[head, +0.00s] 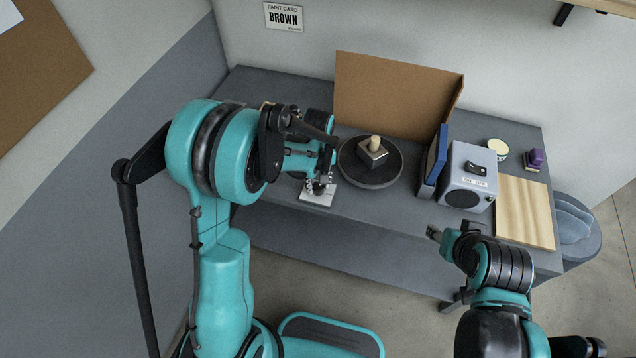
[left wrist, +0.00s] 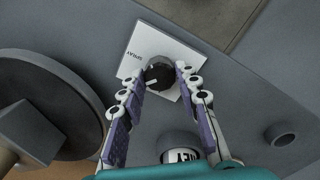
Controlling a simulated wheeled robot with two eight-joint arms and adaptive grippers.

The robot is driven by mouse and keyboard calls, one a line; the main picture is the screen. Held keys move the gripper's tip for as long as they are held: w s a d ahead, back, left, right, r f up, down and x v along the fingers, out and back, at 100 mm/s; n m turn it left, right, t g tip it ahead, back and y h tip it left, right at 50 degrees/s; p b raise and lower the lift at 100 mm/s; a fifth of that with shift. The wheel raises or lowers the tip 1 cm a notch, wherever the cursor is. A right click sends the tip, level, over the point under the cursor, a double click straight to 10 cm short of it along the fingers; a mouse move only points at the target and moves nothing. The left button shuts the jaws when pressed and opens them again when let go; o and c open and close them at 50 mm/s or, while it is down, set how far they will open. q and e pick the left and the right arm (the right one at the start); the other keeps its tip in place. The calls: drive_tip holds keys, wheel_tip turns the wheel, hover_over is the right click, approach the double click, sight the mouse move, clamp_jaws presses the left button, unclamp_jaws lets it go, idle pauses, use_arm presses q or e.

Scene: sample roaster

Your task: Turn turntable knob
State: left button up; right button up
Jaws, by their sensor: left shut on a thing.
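A black knob (left wrist: 158,74) with a white pointer mark sits on a white square plate (left wrist: 180,45), whose lettering seems to read SPRAY. The plate also shows at the table's front edge in the head view (head: 317,196). My left gripper (left wrist: 163,73) is shut on the knob, a fingertip on either side; it points down over the plate in the head view (head: 320,182). The round dark turntable (head: 370,178) stands right of the plate and carries a metal block with a wooden peg (head: 374,150). My right gripper (head: 434,233) is off the table's front; its jaw state is unclear.
A brown cardboard screen (head: 395,98) stands behind the turntable. A blue panel (head: 432,160), a grey box with a switch (head: 468,175), a cream-topped tin (head: 496,149), a purple item (head: 535,158) and a wooden board (head: 524,210) fill the table's right side.

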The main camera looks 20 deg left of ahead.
sight(318, 186)
use_arm(q)
drive_tip(key=m+b, duration=0.1)
drive_tip(key=m, duration=0.3)
drive_tip(key=shift+m, duration=0.4)
drive_tip(key=m+b, duration=0.1)
drive_tip(key=m, duration=0.3)
drive_tip(key=shift+m, duration=0.4)
drive_tip(key=o, duration=1.2)
drive_tip(key=shift+c, duration=0.2)
wheel_tip(318, 186, up, 12)
